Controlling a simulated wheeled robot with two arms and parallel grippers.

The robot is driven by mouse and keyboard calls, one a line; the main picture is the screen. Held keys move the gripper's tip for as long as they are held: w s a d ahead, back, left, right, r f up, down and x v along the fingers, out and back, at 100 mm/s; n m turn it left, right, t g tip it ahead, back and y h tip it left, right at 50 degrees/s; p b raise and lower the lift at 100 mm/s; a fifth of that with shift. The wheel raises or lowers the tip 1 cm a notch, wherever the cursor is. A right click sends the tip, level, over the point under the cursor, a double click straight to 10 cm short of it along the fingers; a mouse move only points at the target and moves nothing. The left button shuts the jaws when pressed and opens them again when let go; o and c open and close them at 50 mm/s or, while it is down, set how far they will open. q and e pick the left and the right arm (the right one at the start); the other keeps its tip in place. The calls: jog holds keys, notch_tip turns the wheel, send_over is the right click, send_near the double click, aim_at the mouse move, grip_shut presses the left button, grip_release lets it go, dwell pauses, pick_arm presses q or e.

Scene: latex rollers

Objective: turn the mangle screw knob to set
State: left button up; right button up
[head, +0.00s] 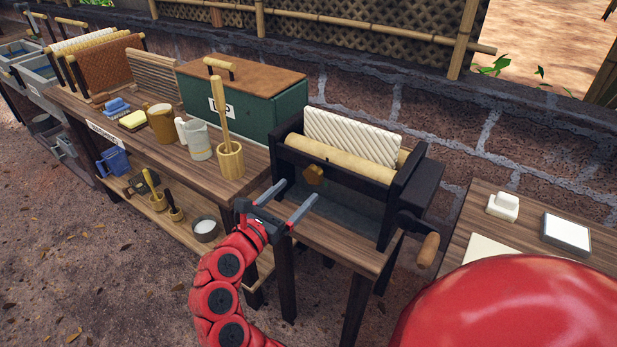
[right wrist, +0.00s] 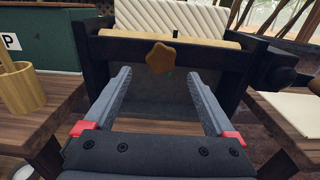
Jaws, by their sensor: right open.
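The mangle (head: 400,195) is a dark frame with pale wooden rollers (head: 340,158) and a white ribbed sheet (head: 350,137) standing upright at them. Its screw knob (head: 314,174) is a brown, star-shaped piece on the front bar; it also shows in the right wrist view (right wrist: 160,58). My right gripper (head: 297,197) is open and empty in front of the mangle. In the right wrist view its two grey fingers (right wrist: 163,95) point at the mangle, with the knob beyond and between them, apart from both. My left gripper is not in view.
A crank with a wooden handle (head: 428,250) sticks out at the mangle's right side. A green box (head: 270,105) and a wooden cup with a pestle (head: 230,160) stand to the left. A table (head: 465,215) with small white items is at the right.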

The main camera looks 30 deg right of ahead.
aim_at(310, 179)
jog(key=x, duration=0.6)
jog(key=shift+d, duration=0.1)
jog(key=c, duration=1.4)
jog(key=shift+o, duration=0.2)
